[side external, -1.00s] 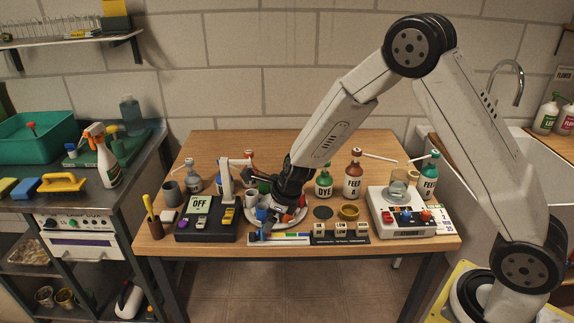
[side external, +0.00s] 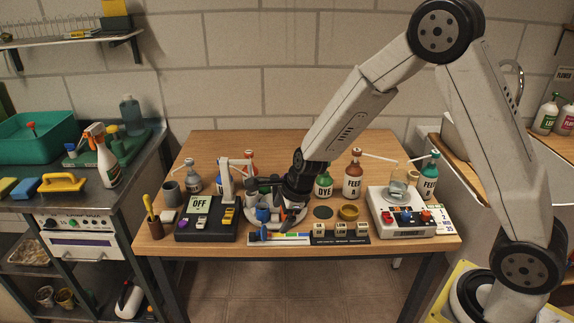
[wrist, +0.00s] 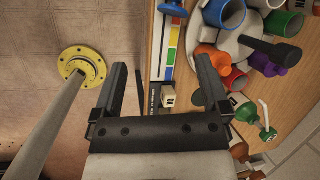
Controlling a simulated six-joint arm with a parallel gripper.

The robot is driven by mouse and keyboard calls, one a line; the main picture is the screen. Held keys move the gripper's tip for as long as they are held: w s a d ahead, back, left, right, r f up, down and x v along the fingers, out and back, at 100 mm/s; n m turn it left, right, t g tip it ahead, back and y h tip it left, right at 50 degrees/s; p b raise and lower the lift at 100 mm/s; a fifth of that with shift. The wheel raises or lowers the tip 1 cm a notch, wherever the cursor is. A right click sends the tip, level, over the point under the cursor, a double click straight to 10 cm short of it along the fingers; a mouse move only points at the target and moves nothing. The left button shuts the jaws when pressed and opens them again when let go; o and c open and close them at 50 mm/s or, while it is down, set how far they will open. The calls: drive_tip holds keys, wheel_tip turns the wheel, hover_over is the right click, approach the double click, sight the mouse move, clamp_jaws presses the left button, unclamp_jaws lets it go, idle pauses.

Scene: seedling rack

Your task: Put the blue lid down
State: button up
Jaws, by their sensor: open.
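My gripper (side external: 287,222) is open and empty over the front of the wooden table, in front of the round plate. A larger blue cup-like piece (wrist: 225,12) sits on the round plate (wrist: 240,48), left of my gripper in the side view (side external: 262,214). I cannot tell surely which blue piece is the lid.
Orange, red, green and purple pieces crowd the plate. The colour strip (side external: 292,238) and a dark block holder (side external: 340,239) line the front edge. A scale marked OFF (side external: 206,232) stands left, a white button device (side external: 403,222) right, bottles (side external: 353,175) behind.

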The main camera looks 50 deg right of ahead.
drive_tip(key=s+d+r+n, duration=0.1)
drive_tip(key=s+r+n, duration=0.2)
drive_tip(key=s+n, duration=0.5)
drive_tip(key=s+d+r+n+g+h, duration=0.1)
drive_tip(key=s+d+r+n, duration=0.1)
drive_tip(key=s+n, duration=0.7)
drive_tip(key=r+n, duration=0.1)
drive_tip(key=n, duration=0.6)
drive_tip(key=shift+g, duration=0.3)
drive_tip(key=shift+c, duration=1.6)
